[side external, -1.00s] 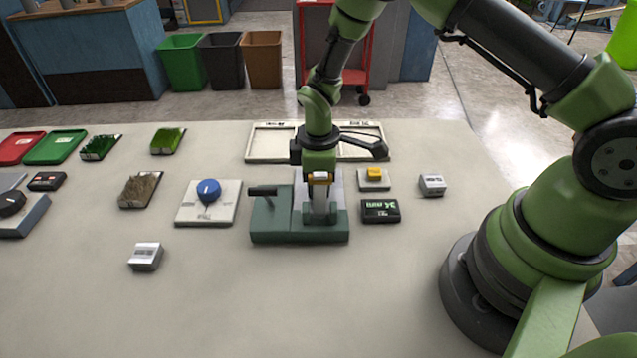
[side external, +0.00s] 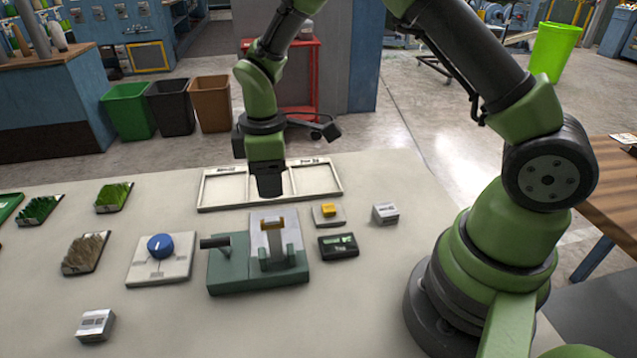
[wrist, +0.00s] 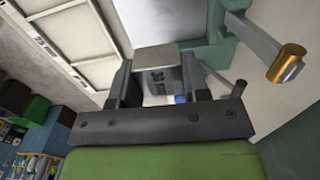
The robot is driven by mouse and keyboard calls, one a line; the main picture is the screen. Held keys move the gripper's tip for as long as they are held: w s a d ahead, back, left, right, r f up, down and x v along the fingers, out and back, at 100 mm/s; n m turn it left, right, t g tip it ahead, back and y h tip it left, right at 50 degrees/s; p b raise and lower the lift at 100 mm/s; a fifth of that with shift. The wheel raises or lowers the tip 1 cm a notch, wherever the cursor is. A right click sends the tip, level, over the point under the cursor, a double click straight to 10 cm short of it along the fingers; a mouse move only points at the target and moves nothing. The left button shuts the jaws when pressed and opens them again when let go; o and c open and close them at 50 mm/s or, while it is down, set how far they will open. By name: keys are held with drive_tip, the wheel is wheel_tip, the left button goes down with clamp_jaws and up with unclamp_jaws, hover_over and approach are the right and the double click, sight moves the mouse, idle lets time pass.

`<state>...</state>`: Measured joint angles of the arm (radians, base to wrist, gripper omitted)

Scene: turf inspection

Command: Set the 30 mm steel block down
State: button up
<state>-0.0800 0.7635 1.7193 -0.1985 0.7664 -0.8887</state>
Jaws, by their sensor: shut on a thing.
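In the wrist view my gripper (wrist: 158,85) is shut on a grey steel block (wrist: 160,58), gripped between both fingers, with a dark printed mark on its side. In the side view my gripper (side external: 269,185) points down in the air, overlapping the front of a white divided tray (side external: 255,203); the held block is hard to make out there. Two similar small steel blocks stand on the table, one at the front left (side external: 96,324) and one at the right (side external: 386,213).
A green fixture (side external: 230,277) with a handle and brass-topped post stands in front of my gripper. Around it are a blue-knob panel (side external: 163,270), a yellow-button box (side external: 328,215), a dark display (side external: 338,247) and turf samples (side external: 113,197). The front table is mostly clear.

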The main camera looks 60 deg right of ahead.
drive_tip(key=w+d+m, duration=0.1)
drive_tip(key=d+m, duration=0.4)
drive_tip(key=d, duration=0.9)
drive_tip(key=m, duration=0.4)
approach(358, 172)
wheel_tip(358, 172, down, 2)
drive_tip(key=shift+f, duration=2.55)
drive_tip(key=shift+f, duration=0.1)
drive_tip(key=o, duration=1.2)
drive_tip(key=shift+c, duration=0.2)
